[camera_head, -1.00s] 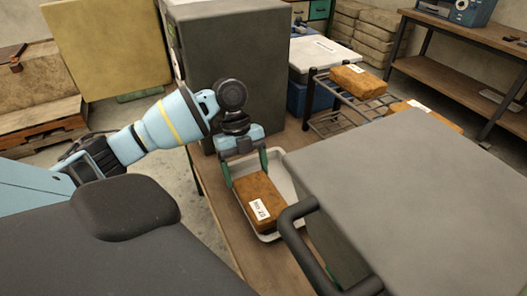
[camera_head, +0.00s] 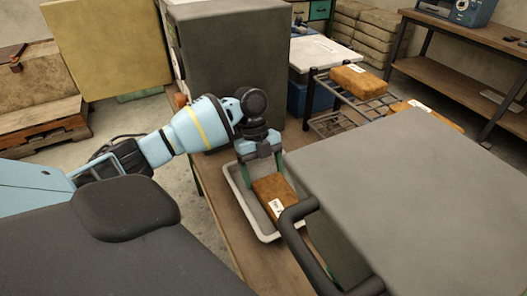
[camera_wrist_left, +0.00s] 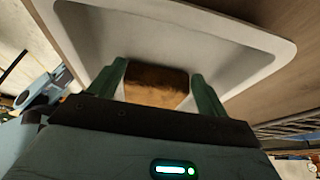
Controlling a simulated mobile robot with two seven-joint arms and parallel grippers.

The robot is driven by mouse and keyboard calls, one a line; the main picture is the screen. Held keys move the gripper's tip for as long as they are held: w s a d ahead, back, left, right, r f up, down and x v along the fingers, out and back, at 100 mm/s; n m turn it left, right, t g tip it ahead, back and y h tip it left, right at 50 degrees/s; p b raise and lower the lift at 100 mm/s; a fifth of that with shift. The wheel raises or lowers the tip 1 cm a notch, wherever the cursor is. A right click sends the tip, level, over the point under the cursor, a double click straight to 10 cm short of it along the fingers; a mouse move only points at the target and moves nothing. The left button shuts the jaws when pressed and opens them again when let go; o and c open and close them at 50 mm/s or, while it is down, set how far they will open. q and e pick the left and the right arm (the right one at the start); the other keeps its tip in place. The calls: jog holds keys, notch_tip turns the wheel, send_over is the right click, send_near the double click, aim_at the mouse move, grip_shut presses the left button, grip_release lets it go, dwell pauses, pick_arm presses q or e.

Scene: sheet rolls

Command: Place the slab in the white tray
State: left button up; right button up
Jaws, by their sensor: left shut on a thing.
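The slab (camera_head: 270,188) is a rough orange-brown block with a white label. My left gripper (camera_head: 264,176) is shut on it, one green finger on each side. The slab is over the white tray (camera_head: 233,190), toward its right side; I cannot tell whether it touches the tray floor. In the left wrist view the slab (camera_wrist_left: 157,86) sits between the green fingers, with the tray (camera_wrist_left: 235,40) behind it. The tray's right part is hidden by the slab and a grey box. My right gripper is not in view.
The tray stands on a wooden bench (camera_head: 222,222). A large grey box with a dark handle (camera_head: 400,190) is close on its right, and a dark grey cabinet (camera_head: 235,65) stands behind. A similar orange block (camera_head: 358,82) lies on a black wire rack.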

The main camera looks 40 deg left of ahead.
pick_arm(q)
jog(key=o, duration=1.3)
jog(key=shift+c, duration=0.2)
jog(key=v, duration=0.7)
jog(key=shift+r, duration=0.25)
jog(key=shift+a, duration=0.1)
